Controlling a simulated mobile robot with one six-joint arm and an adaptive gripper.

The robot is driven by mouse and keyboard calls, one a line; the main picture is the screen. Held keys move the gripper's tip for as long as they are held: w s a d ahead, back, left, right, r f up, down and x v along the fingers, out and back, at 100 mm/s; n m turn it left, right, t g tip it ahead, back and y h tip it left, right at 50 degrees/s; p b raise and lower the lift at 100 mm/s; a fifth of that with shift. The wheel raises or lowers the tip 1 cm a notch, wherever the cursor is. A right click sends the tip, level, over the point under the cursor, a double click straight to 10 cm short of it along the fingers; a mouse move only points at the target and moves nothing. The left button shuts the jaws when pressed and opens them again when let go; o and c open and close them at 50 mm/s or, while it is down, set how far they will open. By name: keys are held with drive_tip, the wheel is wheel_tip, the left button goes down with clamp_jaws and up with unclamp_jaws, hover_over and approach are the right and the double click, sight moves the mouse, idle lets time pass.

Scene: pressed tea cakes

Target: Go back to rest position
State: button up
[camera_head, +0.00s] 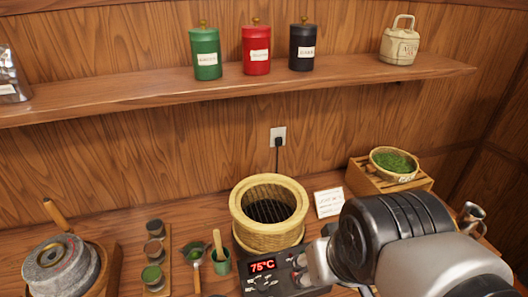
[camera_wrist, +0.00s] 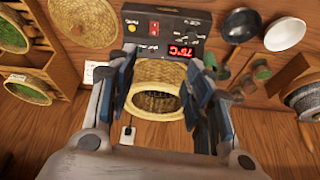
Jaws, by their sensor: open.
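My gripper (camera_wrist: 163,100) shows in the wrist view with its two fingers spread apart and nothing between them. Beyond the fingers is a woven basket (camera_wrist: 155,75), apart from them as far as I can see. In the head view the same basket (camera_head: 268,205) stands upright on the counter, with a dark grate inside. My arm (camera_head: 400,245) fills the lower right of the head view, and the gripper itself cannot be made out there. A control box (camera_head: 270,281) reading 75°C sits in front of the basket; it also shows in the wrist view (camera_wrist: 165,30).
A shelf (camera_head: 130,97) holds green (camera_head: 206,55), red (camera_head: 256,52) and black (camera_head: 302,50) canisters. A crate (camera_head: 355,177) with a bowl of green leaves (camera_head: 394,163) stands right. A stone mill (camera_head: 60,268) and small jars (camera_head: 153,250) stand left. A card (camera_head: 328,203) stands beside the basket.

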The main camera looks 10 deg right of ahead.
drive_tip(key=s, duration=0.1)
drive_tip(key=a, duration=0.1)
drive_tip(key=s, duration=0.1)
drive_tip(key=shift+s+a+r+n, duration=0.15)
drive_tip(key=shift+s+a+n, duration=0.1)
drive_tip(key=shift+s+n, duration=0.15)
drive_tip(key=shift+o, duration=0.3)
drive_tip(key=shift+w, duration=0.15)
idle(1.5)
